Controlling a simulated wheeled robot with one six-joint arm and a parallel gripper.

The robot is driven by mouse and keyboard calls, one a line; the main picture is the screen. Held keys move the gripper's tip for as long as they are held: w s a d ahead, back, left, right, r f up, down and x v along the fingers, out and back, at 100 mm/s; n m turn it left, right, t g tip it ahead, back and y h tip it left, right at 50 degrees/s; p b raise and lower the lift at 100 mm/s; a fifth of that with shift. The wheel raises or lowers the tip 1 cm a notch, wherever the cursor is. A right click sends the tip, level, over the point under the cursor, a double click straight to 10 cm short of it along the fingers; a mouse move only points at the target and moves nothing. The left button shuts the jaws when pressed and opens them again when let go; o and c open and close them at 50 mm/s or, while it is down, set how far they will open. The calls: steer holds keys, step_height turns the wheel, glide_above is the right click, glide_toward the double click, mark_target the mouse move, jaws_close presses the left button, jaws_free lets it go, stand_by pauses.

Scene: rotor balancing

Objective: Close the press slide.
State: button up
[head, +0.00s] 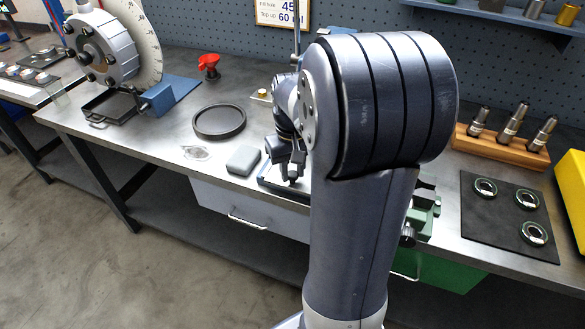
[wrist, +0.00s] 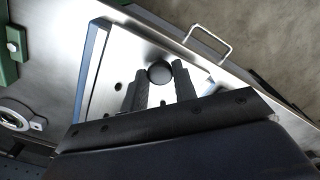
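The press slide (wrist: 112,72) shows in the wrist view as a bright flat metal plate with a blue edge and a round dark knob (wrist: 160,72). My gripper (wrist: 160,66) is over the plate, its two dark fingers apart with the knob between their tips. The knob about fills the gap, but I cannot tell whether the fingers press on it. In the head view my gripper (head: 290,172) points down over the slide near the bench's front edge. My own arm hides most of the press there; a green part of it (head: 425,210) shows to the right.
A grey box (head: 243,160) and a round black tray (head: 219,121) stand left of my gripper. A wooden rack (head: 500,146) and a dark mat (head: 494,237) with rings are at right. A drawer handle (wrist: 209,40) juts out at the bench front.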

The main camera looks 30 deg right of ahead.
jaws_close()
steer(key=shift+d, duration=0.1)
steer(key=w+d+p, duration=0.1)
steer(key=w+d, duration=0.1)
steer(key=w+d+p, duration=0.1)
steer(key=d, duration=0.1)
steer(key=w+d+p, duration=0.1)
steer(key=w+d, duration=0.1)
steer(key=d, duration=0.1)
steer(key=shift+w+r, duration=0.15)
steer(key=shift+w, duration=0.2)
steer(key=shift+o, duration=1.2)
jaws_free()
steer(key=shift+w+d, duration=0.1)
steer(key=shift+d, duration=0.05)
steer(key=shift+o, duration=1.3)
